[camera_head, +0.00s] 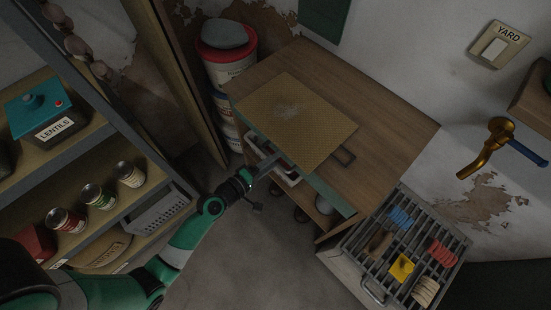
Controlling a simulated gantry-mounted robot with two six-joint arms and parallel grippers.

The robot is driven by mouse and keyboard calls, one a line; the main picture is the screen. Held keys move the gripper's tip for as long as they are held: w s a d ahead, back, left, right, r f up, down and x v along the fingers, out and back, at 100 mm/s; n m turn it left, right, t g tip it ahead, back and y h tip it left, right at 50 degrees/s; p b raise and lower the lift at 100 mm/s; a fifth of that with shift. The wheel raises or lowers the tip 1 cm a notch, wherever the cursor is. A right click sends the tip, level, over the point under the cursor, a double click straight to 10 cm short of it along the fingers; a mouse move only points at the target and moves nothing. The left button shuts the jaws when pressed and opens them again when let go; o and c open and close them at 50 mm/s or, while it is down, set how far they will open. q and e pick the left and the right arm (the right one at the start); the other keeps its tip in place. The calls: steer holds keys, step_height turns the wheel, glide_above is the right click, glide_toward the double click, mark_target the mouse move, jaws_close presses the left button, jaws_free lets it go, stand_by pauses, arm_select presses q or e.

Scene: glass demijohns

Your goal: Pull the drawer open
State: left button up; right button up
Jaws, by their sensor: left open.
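The wooden cabinet (385,130) stands against the wall with a narrow green front (332,193) along its near edge, which looks like the drawer's face. I cannot tell how far the drawer is open, and no handle on this front shows clearly. My left gripper (284,159) is open and reaches up to this front from the lower left. Its fingertips are small and dark here, and I cannot tell whether they touch the front. My right gripper is out of view.
Below the front is a white container (291,177). Shelves with cans (100,196) stand left, a rack with coloured pieces (365,270) lower right, stacked tubs (228,66) behind.

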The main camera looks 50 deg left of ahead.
arm_select(q)
steer(key=shift+w, duration=0.45)
jaws_close()
stand_by(1.1)
